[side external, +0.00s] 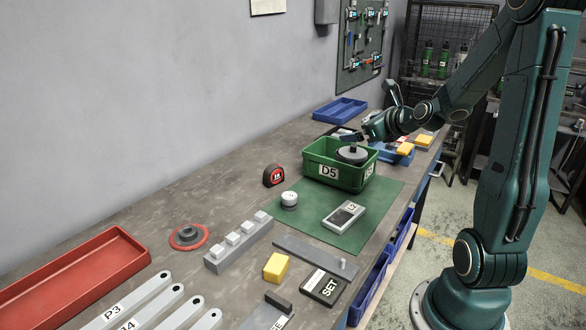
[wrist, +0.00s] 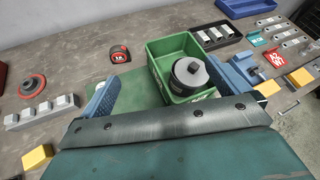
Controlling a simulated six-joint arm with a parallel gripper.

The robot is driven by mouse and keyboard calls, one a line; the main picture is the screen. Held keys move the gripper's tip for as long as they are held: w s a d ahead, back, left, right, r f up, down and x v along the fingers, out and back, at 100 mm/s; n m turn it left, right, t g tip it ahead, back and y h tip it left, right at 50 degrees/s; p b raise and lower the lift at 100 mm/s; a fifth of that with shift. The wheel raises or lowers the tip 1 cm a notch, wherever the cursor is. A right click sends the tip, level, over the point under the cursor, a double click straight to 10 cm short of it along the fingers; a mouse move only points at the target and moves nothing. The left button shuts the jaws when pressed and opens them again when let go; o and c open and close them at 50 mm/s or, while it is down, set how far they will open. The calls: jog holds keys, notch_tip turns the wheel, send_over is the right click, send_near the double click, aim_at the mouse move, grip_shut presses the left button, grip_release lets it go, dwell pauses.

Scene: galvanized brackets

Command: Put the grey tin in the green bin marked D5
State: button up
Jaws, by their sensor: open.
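The green bin marked D5 (side external: 328,171) stands at the far end of the green mat. It also shows in the wrist view (wrist: 157,53). A round dark grey tin (side external: 352,155) with a small raised block on its lid is at the bin's opening, its lower part hidden by the bin wall in the side view. In the wrist view the tin (wrist: 187,80) appears inside the bin, near its front. My gripper (side external: 362,138) is just above and behind the bin. Its blue fingers (wrist: 170,92) are wide apart, with nothing gripped between them.
A small pale round pot (side external: 289,200) and a grey box (side external: 344,216) are on the mat. A tape measure (side external: 274,176) lies left of the bin. A blue tray (side external: 340,110) is behind it. Several blocks and plates crowd the near bench. A red tray (side external: 75,275) lies at left.

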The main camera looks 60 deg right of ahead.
jog(key=s+a+r+n+g+y, duration=0.1)
jog(key=a+n+y, duration=0.1)
jog(key=a+n, duration=0.75)
jog(key=s+a+r+n+g+y, duration=0.1)
jog(key=a+r+n+g+y, duration=0.1)
jog(key=a+n, duration=0.8)
jog(key=s+a+n+g, duration=0.1)
jog(key=s+a+n, duration=0.3)
jog(key=n, duration=0.5)
jog(key=s+a+r+n+g+y, duration=0.1)
jog(key=s+a+n, duration=0.3)
jog(key=s+n, duration=0.5)
jog(key=shift+s+g, duration=0.25)
jog(key=shift+g, duration=0.25)
